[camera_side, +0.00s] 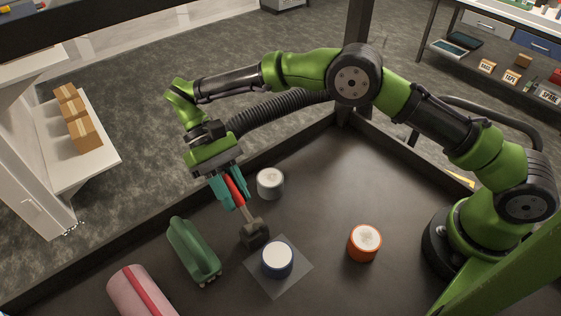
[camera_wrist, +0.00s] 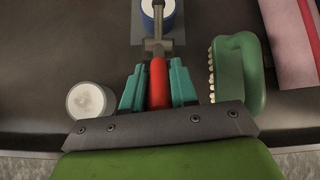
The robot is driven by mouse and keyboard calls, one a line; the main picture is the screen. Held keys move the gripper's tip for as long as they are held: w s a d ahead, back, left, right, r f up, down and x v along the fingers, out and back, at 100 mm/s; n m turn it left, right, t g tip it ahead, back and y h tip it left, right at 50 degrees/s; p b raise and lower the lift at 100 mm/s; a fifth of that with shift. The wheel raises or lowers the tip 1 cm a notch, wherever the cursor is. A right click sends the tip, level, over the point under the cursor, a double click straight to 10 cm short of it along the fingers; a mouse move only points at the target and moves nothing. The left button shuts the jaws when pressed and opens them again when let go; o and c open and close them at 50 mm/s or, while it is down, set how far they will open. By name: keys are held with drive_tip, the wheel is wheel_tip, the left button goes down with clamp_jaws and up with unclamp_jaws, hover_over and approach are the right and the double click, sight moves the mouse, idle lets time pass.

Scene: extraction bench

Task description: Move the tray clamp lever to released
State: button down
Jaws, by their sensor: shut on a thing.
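The clamp lever has a red grip (camera_side: 235,190) on a metal arm, which rises at a tilt from a dark base block (camera_side: 254,233). My gripper (camera_side: 228,190) has its teal fingers shut around the red grip. In the wrist view the red grip (camera_wrist: 158,82) lies between the two teal fingers (camera_wrist: 158,90), with the lever's metal arm running up to its pivot. Beside the base block is a thin grey plate (camera_side: 292,277) with a blue and white round container (camera_side: 278,259) standing on it. The fingers hide part of the grip.
A green brush (camera_side: 194,250) and a pink roll with a red stripe (camera_side: 142,292) lie left of the lever. A grey-white round container (camera_side: 270,183) stands behind it, and an orange one (camera_side: 364,242) to the right. The bench has a raised dark rim. Open bench lies between the containers.

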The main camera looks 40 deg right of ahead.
drive_tip(key=shift+w+f+g, duration=0.3)
drive_tip(key=shift+f+g, duration=0.15)
drive_tip(key=shift+g, duration=0.05)
idle(0.5)
drive_tip(key=c, duration=0.9)
unclamp_jaws()
drive_tip(key=shift+r, duration=0.15)
wheel_tip(320, 180, up, 3)
drive_tip(key=shift+r, duration=0.1)
drive_tip(key=shift+s+d+r+g, duration=0.15)
drive_tip(key=shift+s+d+g, duration=0.2)
drive_tip(key=shift+s, duration=0.1)
drive_tip(key=s+d, duration=0.6)
drive_tip(key=s, duration=0.1)
drive_tip(key=s+d+r, duration=0.1)
drive_tip(key=s+d, duration=0.2)
drive_tip(key=s, duration=0.1)
drive_tip(key=shift+s+d+r, duration=0.1)
drive_tip(key=shift+s+d, duration=0.1)
drive_tip(key=shift+s, duration=0.05)
